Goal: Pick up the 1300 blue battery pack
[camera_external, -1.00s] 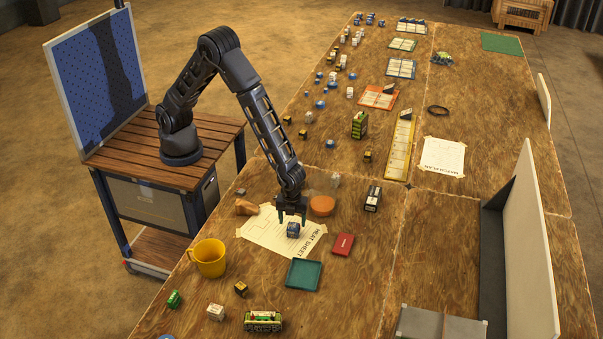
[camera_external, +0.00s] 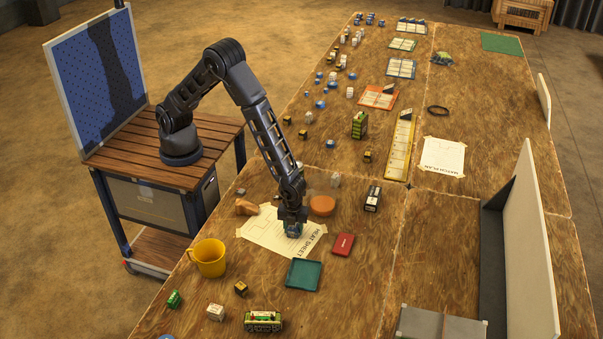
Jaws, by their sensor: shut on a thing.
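A small blue battery pack (camera_external: 293,232) sits on the white heat sheet (camera_external: 267,234) on the wooden table. My gripper (camera_external: 293,225) points straight down and is shut on this pack. The jaws cover most of it, and only its lower part shows. Any number printed on it is too small to read. The pack is at or very close to the sheet's surface; I cannot tell whether it touches.
A yellow mug (camera_external: 208,258) stands to the left. Several small packs lie farther back. The table's right middle is mostly clear.

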